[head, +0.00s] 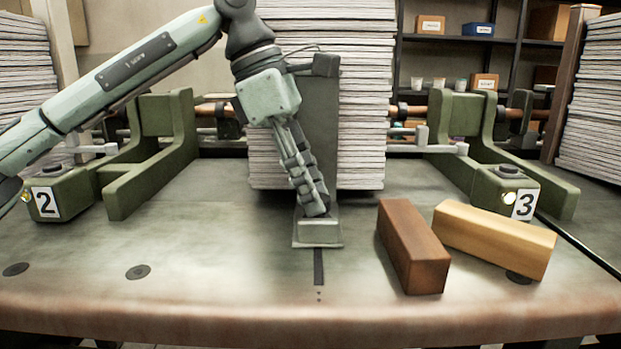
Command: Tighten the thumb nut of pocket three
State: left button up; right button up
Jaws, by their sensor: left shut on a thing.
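Pocket three is the green bracket (447,120) on the right, with a white "3" label (523,205) on its front block. A dark round knob (506,170) sits on top of that block. A small bright brass-coloured piece (509,198) shows beside the label. I cannot tell which of the two is the thumb nut. My left gripper (316,212) points down at the middle of the table, well left of pocket three. It is shut on the grey metal block (318,234) at the foot of an upright grey plate (322,110). My right gripper is out of view.
A brown block (412,248) and a tan block (494,238) lie on the table (210,260) in front of pocket three. A tall paper stack (361,100) stands behind my left gripper. Pocket two (150,165) is at left. The table's front left is mostly clear.

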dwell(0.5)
pick_arm(q)
jog(key=o, duration=1.2)
jog(key=shift+c, duration=0.2)
jog(key=shift+r, duration=0.1)
jog(key=v, duration=1.2)
jog(key=shift+d, duration=0.1)
